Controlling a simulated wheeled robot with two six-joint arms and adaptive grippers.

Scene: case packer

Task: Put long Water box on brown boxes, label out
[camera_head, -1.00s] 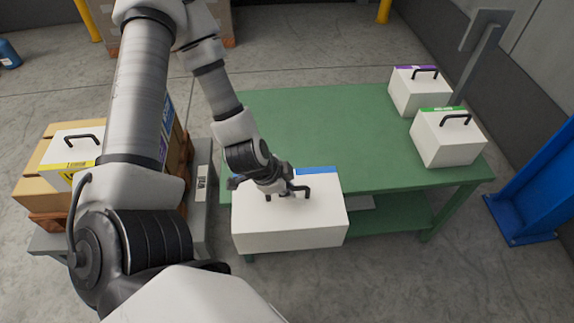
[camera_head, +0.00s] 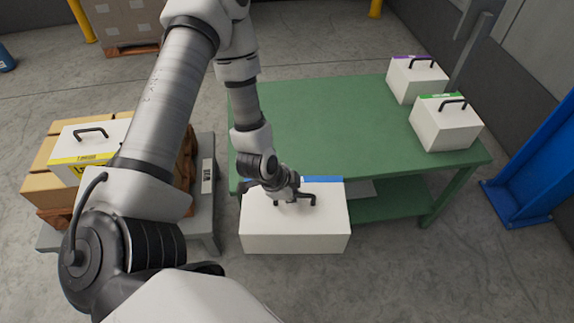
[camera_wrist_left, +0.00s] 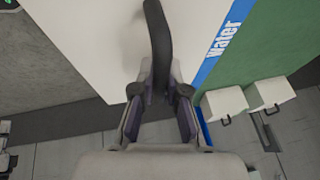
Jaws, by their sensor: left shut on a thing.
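The long white Water box (camera_head: 295,232) has a black top handle and hangs at the near edge of the green table. A blue strip runs along its far top edge, on the table side. In the left wrist view the strip on the box (camera_wrist_left: 90,40) reads "Water". My left gripper (camera_head: 290,197) is shut on the handle; the wrist view shows the handle between its fingers (camera_wrist_left: 160,92). The brown boxes (camera_head: 45,190) are stacked at the left, partly hidden by my arm. A white box with a yellow label (camera_head: 85,140) sits on them. My right gripper is out of view.
The green table (camera_head: 310,125) is mostly bare. White boxes with a purple label (camera_head: 415,85) and a green label (camera_head: 445,128) stand at its right end. A grey platform (camera_head: 205,205) carries the brown boxes. A blue post (camera_head: 530,165) stands at the right.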

